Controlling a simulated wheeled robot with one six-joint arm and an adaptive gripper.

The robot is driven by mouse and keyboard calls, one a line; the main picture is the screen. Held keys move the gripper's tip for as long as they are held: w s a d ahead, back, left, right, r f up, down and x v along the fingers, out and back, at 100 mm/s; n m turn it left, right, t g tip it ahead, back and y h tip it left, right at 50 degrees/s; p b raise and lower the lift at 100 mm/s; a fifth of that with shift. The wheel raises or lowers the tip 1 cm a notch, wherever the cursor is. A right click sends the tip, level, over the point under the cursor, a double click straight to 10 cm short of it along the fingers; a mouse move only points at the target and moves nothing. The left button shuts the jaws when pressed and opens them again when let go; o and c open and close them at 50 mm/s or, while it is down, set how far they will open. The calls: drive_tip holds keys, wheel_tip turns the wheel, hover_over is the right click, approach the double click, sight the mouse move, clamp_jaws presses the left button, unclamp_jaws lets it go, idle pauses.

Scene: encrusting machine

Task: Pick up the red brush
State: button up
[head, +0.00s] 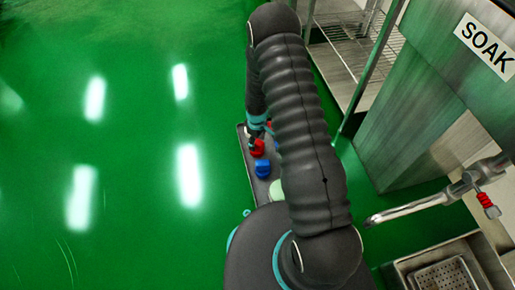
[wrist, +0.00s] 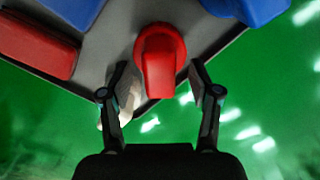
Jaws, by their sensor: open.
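A red item with a rounded head and a narrower stem, which looks like the red brush (wrist: 160,60), lies at the edge of a dark grey tray (wrist: 115,28) in the wrist view. My gripper (wrist: 157,66) is open, with one finger on each side of the red item and visible gaps on both sides. I cannot tell its exact height above it. In the head view, red shows on the tray (head: 240,140) at the brush (head: 257,149), just below my gripper (head: 256,138), which is small and partly hidden by my arm.
Another red block (wrist: 35,45) lies left of the brush in the wrist view. Blue items lie at top left (wrist: 70,10) and top right (wrist: 245,10). A blue item (head: 262,168) shows in the head view. A steel cabinet marked SOAK (head: 420,90) stands right; green floor is open left.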

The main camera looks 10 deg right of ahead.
drive_tip(key=shift+f, duration=0.65)
clamp_jaws()
drive_tip(key=shift+r, duration=0.15)
drive_tip(key=shift+r, duration=0.6)
wheel_tip(320, 180, up, 3)
drive_tip(key=shift+r, duration=0.1)
drive_tip(key=s+d+r+p, duration=0.1)
drive_tip(key=s+d+r, duration=0.5)
drive_tip(key=s+d, duration=0.2)
drive_tip(key=shift+s+r, duration=0.2)
drive_tip(key=shift+s, duration=0.05)
